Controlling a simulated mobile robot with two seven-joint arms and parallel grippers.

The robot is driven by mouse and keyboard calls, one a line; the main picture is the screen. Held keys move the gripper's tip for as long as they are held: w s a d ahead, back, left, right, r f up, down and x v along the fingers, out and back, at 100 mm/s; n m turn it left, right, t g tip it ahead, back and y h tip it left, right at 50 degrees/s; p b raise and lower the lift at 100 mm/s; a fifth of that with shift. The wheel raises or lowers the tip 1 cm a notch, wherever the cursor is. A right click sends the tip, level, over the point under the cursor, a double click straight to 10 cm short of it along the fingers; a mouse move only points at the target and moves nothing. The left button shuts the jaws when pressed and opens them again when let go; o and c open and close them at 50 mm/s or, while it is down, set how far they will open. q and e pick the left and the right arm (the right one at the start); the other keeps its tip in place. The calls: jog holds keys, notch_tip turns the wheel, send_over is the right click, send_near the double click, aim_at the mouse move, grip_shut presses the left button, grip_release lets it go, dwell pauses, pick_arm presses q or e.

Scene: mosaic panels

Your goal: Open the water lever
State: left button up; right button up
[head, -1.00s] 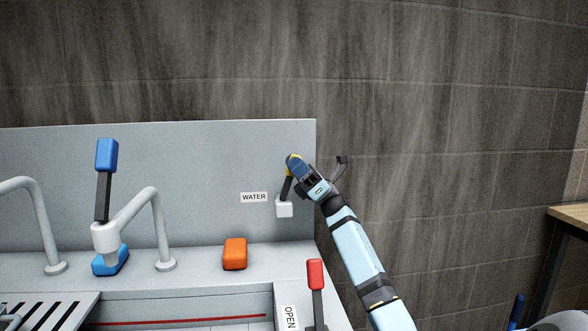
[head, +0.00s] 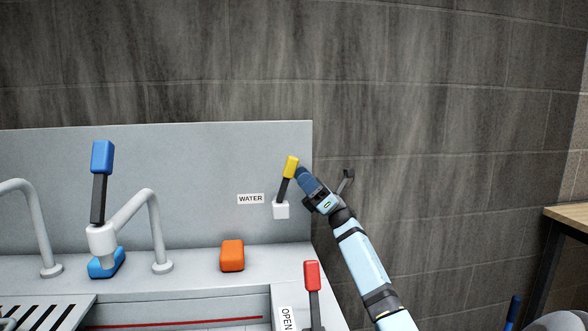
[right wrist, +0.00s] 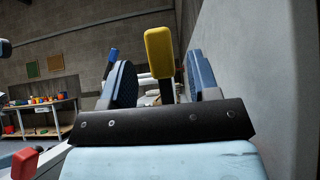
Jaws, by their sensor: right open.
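The water lever (head: 290,167) has a yellow handle on a dark shaft and rises from a white block beside the WATER label (head: 250,199). It points up, tilted slightly right. My right gripper (head: 307,180) is open, just right of the yellow handle and close to it; contact cannot be told. In the right wrist view the yellow handle (right wrist: 160,53) shows in the gap between the two blue fingers of the open right gripper (right wrist: 162,88). In the head view the handle is uncovered. My left gripper is not in view.
A blue-handled lever (head: 102,158), an orange block (head: 232,256) and a red-handled lever (head: 312,275) near the OPEN label (head: 287,318) are on the grey panel unit. Grey curved pipes (head: 157,225) stand at left. A wooden table (head: 570,216) is at far right.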

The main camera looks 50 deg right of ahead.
jog(key=v, duration=0.9)
jog(key=shift+s, duration=0.1)
